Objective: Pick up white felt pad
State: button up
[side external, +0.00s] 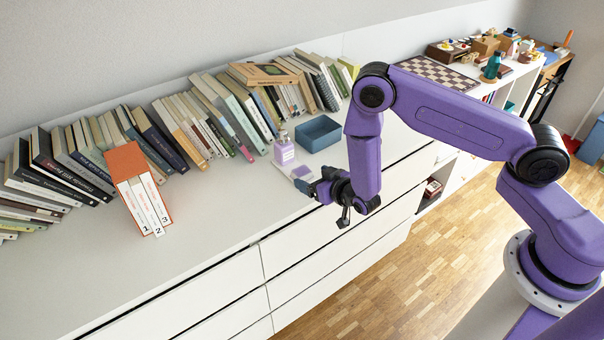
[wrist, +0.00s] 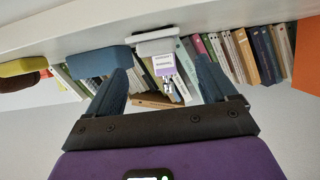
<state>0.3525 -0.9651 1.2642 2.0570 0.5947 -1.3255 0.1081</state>
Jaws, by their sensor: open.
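A flat white piece, probably the white felt pad (wrist: 157,46), lies near the front edge of the cabinet top, in front of a lilac-labelled bottle (side external: 284,150). In the side view a pale flat piece (side external: 300,171) shows beside the bottle, close to my gripper (side external: 321,202); I cannot tell whether it is the same pad. In the wrist view the bottle (wrist: 164,66) shows between the open fingers of my gripper (wrist: 162,70), with the white piece just above it in the picture. My gripper is empty and near the cabinet's front edge.
A blue open box (side external: 318,134) stands right of the bottle. Rows of books (side external: 200,120) line the wall, with an orange slipcase of books (side external: 128,165) at left. The front left cabinet top (side external: 60,270) is clear. Drawer fronts (side external: 310,250) lie below the edge.

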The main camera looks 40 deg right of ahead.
aim_at(302, 171)
jog(key=x, duration=0.3)
jog(key=shift+d+f, duration=0.15)
jog(key=shift+d, duration=0.05)
jog(key=shift+x, duration=0.9)
jog(key=c, duration=1.2)
jog(key=shift+a, duration=0.1)
jog(key=shift+r, duration=0.4)
notch_tip(302, 171, up, 3)
jog(key=shift+s, duration=0.2)
jog(key=s+d+r, duration=0.2)
jog(key=s+r, duration=0.7)
jog(key=s, duration=0.4)
jog(key=shift+s+d, duration=0.2)
